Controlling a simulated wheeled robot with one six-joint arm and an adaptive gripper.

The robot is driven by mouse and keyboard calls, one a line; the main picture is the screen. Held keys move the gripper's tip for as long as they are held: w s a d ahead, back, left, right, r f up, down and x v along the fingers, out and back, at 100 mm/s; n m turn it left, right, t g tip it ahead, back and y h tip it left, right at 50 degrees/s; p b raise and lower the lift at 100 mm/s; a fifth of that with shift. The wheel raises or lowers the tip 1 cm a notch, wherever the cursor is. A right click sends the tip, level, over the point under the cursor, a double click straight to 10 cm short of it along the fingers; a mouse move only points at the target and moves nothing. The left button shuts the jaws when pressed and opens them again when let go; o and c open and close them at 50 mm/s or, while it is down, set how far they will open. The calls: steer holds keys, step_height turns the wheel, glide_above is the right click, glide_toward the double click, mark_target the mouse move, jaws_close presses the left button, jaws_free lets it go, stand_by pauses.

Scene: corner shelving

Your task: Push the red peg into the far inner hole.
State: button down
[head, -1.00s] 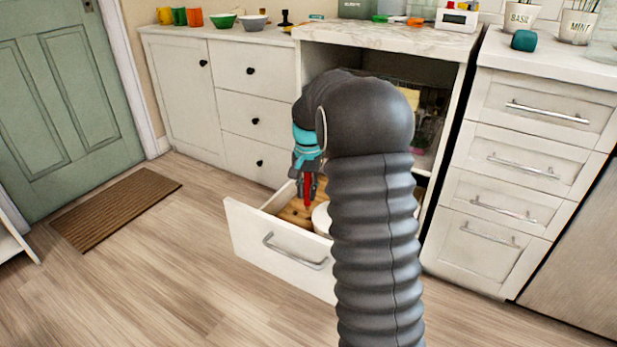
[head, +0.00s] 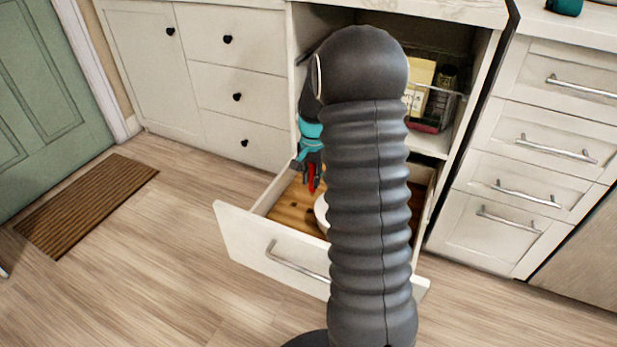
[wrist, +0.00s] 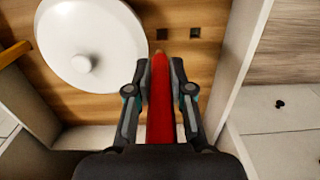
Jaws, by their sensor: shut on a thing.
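My gripper (wrist: 160,78) is shut on the red peg (wrist: 160,105), with a finger on each side of it. The peg's tip points toward a wooden board (wrist: 215,60) inside the open drawer. In the head view, the gripper (head: 311,160) and red peg (head: 312,178) are over the drawer's left part. My arm hides much of the drawer.
A white round lid-like thing with a knob (wrist: 82,62) lies left of the peg. The drawer wall (wrist: 236,65) rises close on the right. The drawer front (head: 262,243) stands pulled out. A wire basket (head: 440,105) sits on the shelf above.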

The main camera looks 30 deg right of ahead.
mark_target(310, 185)
steer(key=shift+a+r, duration=0.1)
steer(key=shift+a, duration=0.05)
steer(key=shift+f+b, duration=0.35)
steer(key=shift+f, duration=0.25)
steer(key=shift+a+f+b, duration=0.1)
steer(key=shift+f+b, duration=1.25)
steer(key=shift+f, duration=1)
steer(key=shift+f+b, duration=0.6)
steer(key=shift+f, duration=0.95)
steer(key=c, duration=1)
jaws_free()
steer(key=shift+o, duration=0.2)
steer(key=r, duration=1.2)
steer(key=shift+w+d, duration=0.15)
steer(key=shift+d, duration=0.05)
